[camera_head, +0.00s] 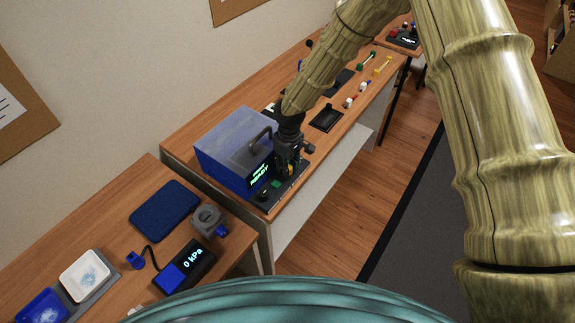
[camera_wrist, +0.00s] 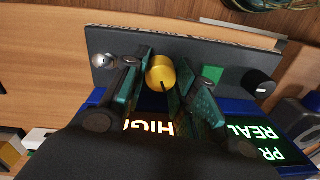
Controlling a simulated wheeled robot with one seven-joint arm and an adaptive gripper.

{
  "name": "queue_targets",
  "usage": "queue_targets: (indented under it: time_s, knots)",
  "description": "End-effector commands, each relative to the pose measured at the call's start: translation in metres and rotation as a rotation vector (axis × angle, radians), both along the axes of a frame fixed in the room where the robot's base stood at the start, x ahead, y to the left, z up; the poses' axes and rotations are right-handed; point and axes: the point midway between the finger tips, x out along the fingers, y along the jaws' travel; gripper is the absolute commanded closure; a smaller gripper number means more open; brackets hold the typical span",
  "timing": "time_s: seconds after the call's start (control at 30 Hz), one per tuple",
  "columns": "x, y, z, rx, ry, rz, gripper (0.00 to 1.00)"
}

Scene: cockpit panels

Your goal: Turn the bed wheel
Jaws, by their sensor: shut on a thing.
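The bed wheel appears to be the round yellow knob (camera_wrist: 160,73) on the grey front panel (camera_wrist: 215,57) of a blue machine. My gripper (camera_wrist: 168,86) has its two green-padded fingers on either side of this knob, shut on it. A dark pointer mark shows on the knob's lower part. In the camera_head view my gripper (camera_head: 288,168) reaches down in front of the blue machine (camera_head: 222,150), which has a translucent cover and a handle. Its lit display (camera_wrist: 155,128) shows "HIGH" in the wrist view, partly hidden by my fingers.
On the panel, a silver knob (camera_wrist: 103,61) sits left of the yellow knob. A green button (camera_wrist: 212,76) and a black knob (camera_wrist: 260,84) sit right. A pressure gauge unit (camera_head: 184,266) stands on the nearer table. A black tray (camera_head: 326,118) lies beyond the machine.

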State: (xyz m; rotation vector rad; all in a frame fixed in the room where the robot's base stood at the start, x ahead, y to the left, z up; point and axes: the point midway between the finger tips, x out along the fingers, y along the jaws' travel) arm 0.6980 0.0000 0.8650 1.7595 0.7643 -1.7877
Motion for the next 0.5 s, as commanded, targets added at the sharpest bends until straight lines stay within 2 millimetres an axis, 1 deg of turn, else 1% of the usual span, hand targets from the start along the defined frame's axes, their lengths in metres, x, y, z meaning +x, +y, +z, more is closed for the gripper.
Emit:
queue_targets:
  time_s: [0.3,0.5]
  knots:
    - [0.0003,0.0004,-0.0004,0.001,-0.001,0.186,0.96]
    - [0.0003,0.0004,0.0002,0.001,-0.001,0.231,0.96]
